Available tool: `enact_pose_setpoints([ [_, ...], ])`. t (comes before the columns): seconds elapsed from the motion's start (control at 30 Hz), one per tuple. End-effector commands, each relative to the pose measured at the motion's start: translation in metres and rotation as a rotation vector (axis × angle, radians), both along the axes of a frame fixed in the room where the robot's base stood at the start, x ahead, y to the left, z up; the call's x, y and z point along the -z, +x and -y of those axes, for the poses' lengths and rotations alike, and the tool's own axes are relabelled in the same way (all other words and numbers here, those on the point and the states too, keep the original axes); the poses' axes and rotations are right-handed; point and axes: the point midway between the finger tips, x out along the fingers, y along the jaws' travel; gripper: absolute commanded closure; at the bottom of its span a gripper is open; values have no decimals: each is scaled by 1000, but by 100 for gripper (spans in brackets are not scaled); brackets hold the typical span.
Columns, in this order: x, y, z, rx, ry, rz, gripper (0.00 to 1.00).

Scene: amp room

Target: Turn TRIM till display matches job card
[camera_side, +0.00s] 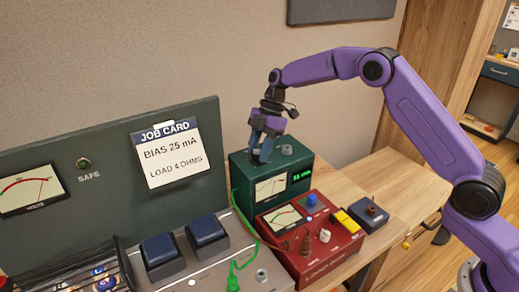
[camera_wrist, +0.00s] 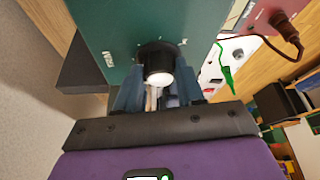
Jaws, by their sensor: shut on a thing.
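The job card (camera_side: 171,154) hangs on the dark green panel and reads "BIAS 25 mA, LOAD 4 OHMS". The green meter box (camera_side: 241,178) has a needle dial (camera_side: 270,188) and a lit green display (camera_side: 301,175), which seems to read 31 mA, though the digits are small. My gripper (camera_side: 260,149) points down at the top of this box. In the wrist view its fingers (camera_wrist: 157,92) are shut on the TRIM knob (camera_wrist: 158,66), a dark knob with a pale cap. The fingers hide the knob in the side view.
A silver knob or post (camera_side: 286,150) stands on the box top, right of my gripper. The red meter unit (camera_side: 331,250) sits in front, with several knobs and a brown plug (camera_side: 305,242). A green lead (camera_side: 235,265) runs down beside the boxes. Blue-topped blocks (camera_side: 161,250) stand left.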

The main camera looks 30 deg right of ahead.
Motion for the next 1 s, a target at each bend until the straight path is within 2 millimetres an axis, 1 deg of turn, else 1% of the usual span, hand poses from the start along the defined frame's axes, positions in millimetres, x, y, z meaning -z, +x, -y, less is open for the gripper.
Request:
enact_pose_setpoints([
  [0.6,1,4,-1,-579,-3,1,93],
  [0.8,1,4,-2,-737,-3,0,93],
  [1.0,1,5,-2,-851,-3,3,93],
])
